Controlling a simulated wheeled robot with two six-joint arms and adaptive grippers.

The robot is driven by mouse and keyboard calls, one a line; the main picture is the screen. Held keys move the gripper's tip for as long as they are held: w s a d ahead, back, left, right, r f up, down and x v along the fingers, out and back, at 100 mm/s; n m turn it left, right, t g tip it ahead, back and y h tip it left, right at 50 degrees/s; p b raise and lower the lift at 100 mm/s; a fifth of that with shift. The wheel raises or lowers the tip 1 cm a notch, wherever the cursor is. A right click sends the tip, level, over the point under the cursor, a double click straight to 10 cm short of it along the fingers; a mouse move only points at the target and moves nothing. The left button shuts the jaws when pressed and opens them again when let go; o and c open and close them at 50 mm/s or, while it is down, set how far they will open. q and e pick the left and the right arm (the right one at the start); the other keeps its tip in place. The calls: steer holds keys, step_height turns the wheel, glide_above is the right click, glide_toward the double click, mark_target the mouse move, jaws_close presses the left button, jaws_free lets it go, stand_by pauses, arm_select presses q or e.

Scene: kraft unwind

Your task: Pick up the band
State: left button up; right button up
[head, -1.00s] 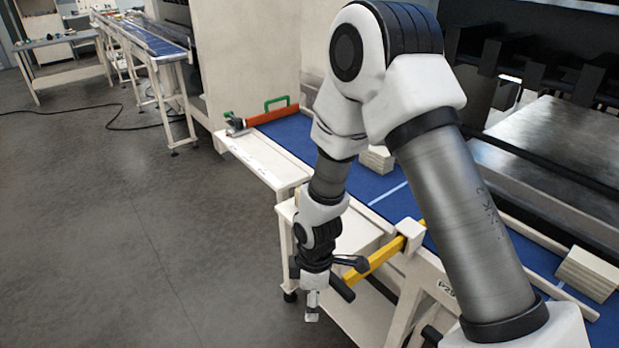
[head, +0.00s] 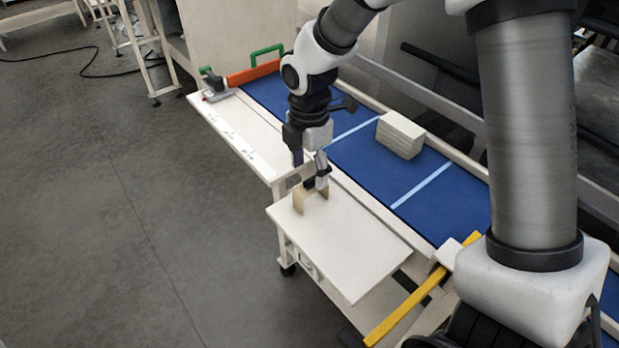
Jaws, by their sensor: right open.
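The band (head: 298,203) looks like a tan, curved strip standing on the far-left part of a small white table (head: 345,255). My right gripper (head: 317,187) points down right at the band, at the table's far end. Its jaws are open, and the dark fingers cover part of the band. I cannot tell whether the fingers touch it. My left gripper is not in view.
A blue belt (head: 455,197) runs behind the small table, with a block of pale stacked sheets (head: 400,136) on it. A yellow bar (head: 405,305) juts out at the near right. An orange bar (head: 253,72) with a green handle crosses the far end.

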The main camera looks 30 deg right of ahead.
mark_target(311, 181)
steer(key=f, duration=0.1)
steer(key=s+f+p, duration=0.1)
steer(key=f, duration=0.1)
steer(key=shift+f, duration=0.3)
steer(key=f, duration=0.1)
steer(key=w+f, duration=0.1)
steer(key=shift+d+f, duration=0.1)
steer(key=shift+f, duration=0.2)
steer(key=shift+s+r, duration=0.15)
steer(key=shift+s, duration=0.1)
steer(key=c, duration=0.9)
steer(key=shift+r+p, duration=0.1)
steer(key=shift+p, duration=0.25)
